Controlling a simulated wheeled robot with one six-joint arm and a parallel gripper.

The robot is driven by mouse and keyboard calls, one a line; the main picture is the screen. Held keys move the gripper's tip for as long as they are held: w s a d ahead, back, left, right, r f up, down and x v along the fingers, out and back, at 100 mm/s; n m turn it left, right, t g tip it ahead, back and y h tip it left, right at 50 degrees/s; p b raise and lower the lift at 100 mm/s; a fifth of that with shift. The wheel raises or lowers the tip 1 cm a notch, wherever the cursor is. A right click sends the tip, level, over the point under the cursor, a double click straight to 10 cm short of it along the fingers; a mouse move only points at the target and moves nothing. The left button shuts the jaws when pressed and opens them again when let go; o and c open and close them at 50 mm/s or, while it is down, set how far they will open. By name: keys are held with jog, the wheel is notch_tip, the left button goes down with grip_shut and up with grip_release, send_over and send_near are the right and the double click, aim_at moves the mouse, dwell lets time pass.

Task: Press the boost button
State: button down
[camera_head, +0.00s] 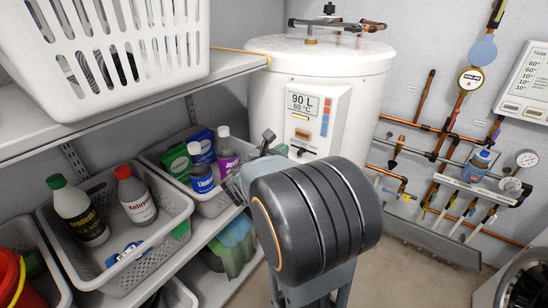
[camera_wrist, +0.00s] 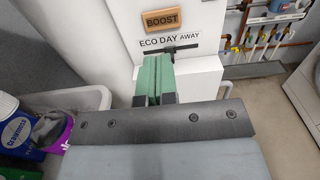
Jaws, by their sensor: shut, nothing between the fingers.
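The boost button is a brown-orange block lettered BOOST, high in the wrist view (camera_wrist: 165,21). In the head view, a small orange block (camera_head: 302,134) shows on the white control panel (camera_head: 333,112) of the water heater. My gripper (camera_wrist: 153,57) has green finger pads pressed together and holds nothing. Its tips lie below and slightly left of the button in the wrist view, with a visible gap to it. A dark slider (camera_wrist: 170,49) under the words ECO DAY AWAY is close beside the tips; I cannot tell if they touch.
The white water heater (camera_head: 345,68) stands behind my arm. At left, a shelf holds grey baskets (camera_head: 160,243) with bottles, and a white laundry basket (camera_head: 100,80) stands above. Copper pipes and gauges (camera_head: 471,80) line the right wall. Open floor (camera_head: 420,265) shows at lower right.

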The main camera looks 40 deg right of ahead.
jog(key=v, duration=0.4)
dwell(1.0)
jog(key=s+a+f+m+g+y+p, duration=0.5)
jog(key=s+a+m+y, duration=0.4)
jog(key=m, duration=0.5)
jog(key=w+a+r+m+t+y+p, duration=0.1)
jog(key=a+r+m+t+y+p, duration=0.3)
jog(key=a+r+m+y+p, duration=0.2)
jog(key=a+r+y+p, duration=0.2)
jog(key=a+r+p, duration=0.2)
jog(key=a+r, duration=0.2)
jog(key=shift+a+r+m+t+y+p, duration=0.2)
jog(key=shift+a+m+t+y+p, duration=0.15)
jog(key=shift+a, duration=0.4)
jog(key=shift+w+d, duration=0.1)
dwell(0.8)
